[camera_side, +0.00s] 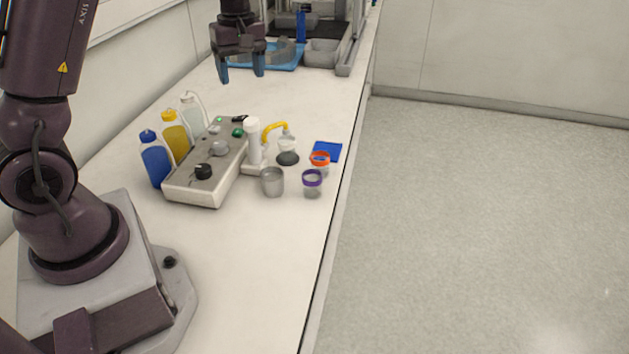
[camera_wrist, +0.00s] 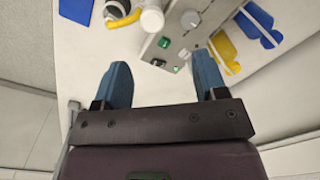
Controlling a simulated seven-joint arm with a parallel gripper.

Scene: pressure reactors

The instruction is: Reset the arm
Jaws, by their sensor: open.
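My gripper (camera_side: 242,72) is high over the bench at the back in the side view, beyond the control box. Its two blue fingers point down, spread apart, with nothing between them. In the wrist view my gripper (camera_wrist: 160,85) also shows open and empty, with bare white bench between the fingers. The grey control box (camera_side: 208,165) with knobs and green buttons stands on the bench, apart from my gripper. Part of the control box (camera_wrist: 180,40) shows ahead of the fingers in the wrist view.
Blue (camera_side: 155,160), yellow (camera_side: 176,134) and clear (camera_side: 194,112) bottles line the box's left side. Grey bins (camera_side: 322,53) stand behind.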

